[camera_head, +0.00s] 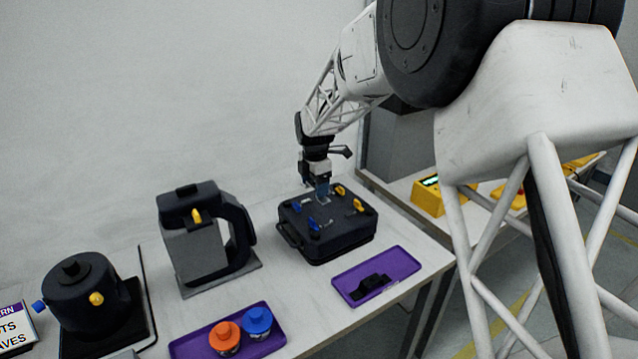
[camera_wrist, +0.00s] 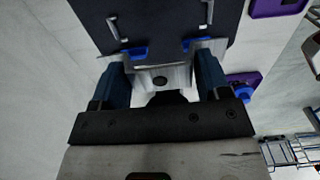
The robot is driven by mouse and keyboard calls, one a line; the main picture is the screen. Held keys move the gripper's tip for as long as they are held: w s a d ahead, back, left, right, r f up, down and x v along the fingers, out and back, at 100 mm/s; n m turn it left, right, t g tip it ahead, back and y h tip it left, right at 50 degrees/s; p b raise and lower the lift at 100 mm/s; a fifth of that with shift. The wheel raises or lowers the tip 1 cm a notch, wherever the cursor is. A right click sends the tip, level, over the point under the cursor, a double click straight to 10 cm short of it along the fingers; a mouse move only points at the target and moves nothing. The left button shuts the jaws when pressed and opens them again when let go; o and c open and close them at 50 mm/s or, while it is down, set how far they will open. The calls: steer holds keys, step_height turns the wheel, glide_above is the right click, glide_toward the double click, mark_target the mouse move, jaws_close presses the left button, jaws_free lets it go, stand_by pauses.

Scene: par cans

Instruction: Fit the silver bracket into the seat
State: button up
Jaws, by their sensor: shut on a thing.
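My gripper (camera_head: 322,190) is over the back part of the black case (camera_head: 335,237). In the wrist view its two blue fingers (camera_wrist: 162,82) are shut on the silver bracket (camera_wrist: 172,73), a pale metal piece with a dark round hole. The bracket lies at the edge of the dark case top (camera_wrist: 165,20), close to two blue levers (camera_wrist: 133,52). In the head view the bracket (camera_head: 324,200) shows only as a small pale patch below the fingers. The seat cannot be made out clearly, and I cannot tell whether the bracket touches the case.
The case top carries blue and yellow levers (camera_head: 358,205). A purple tray (camera_head: 408,262) with a black part stands in front. Another purple tray (camera_head: 190,347) holds an orange and a blue can. A black coffee-maker-like machine (camera_head: 205,235) and a black pot (camera_head: 85,300) stand left.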

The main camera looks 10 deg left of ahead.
mark_target(315, 214)
steer(key=shift+f, duration=0.15)
steer(key=shift+f, duration=3.1)
steer(key=shift+f, duration=0.8)
steer(key=o, duration=1.1)
steer(key=shift+c, duration=0.2)
steer(key=shift+r, duration=0.1)
steer(key=shift+r, duration=3.8)
steer(key=shift+d, duration=0.1)
